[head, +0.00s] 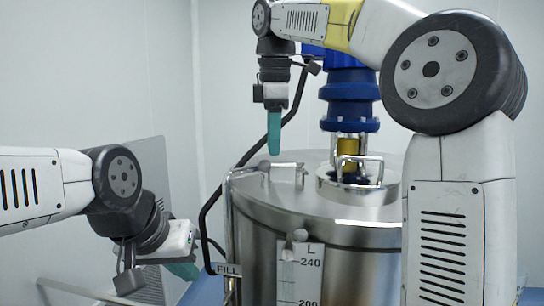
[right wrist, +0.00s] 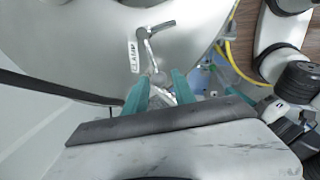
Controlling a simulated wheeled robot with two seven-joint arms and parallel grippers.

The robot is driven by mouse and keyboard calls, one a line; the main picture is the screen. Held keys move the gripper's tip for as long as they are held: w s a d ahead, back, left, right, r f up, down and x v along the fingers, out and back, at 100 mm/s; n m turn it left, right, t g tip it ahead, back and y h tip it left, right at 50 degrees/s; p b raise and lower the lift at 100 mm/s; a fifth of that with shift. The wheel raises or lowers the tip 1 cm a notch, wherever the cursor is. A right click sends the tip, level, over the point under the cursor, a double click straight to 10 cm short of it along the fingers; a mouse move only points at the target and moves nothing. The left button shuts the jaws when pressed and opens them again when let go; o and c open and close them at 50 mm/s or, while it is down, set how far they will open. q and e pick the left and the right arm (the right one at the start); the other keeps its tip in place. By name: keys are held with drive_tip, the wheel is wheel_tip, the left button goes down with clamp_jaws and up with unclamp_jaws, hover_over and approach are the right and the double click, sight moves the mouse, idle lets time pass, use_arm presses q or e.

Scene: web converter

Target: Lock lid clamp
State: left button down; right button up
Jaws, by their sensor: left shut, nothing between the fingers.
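The steel tank (head: 330,232) stands in the middle of the head view with a shiny lid. The lid clamp (head: 285,165) is a thin metal lever with a grey knob at the lid's left edge. In the right wrist view the clamp (right wrist: 150,50) shows beside a white "CLAMP" label (right wrist: 133,57). My left gripper (head: 185,271) is shut and empty, low to the left of the tank.
A blue motor column (head: 349,90) rises from the lid. A "FILL" tag (head: 227,269), a black hose (head: 240,165) and a pipe run along the tank's left side. A level scale (head: 300,272) is on the tank's front. A grey panel (head: 152,180) stands behind my left arm.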

drive_tip(key=r, duration=0.2)
drive_tip(key=shift+s+r, duration=0.3)
drive_tip(key=shift+s, duration=0.1)
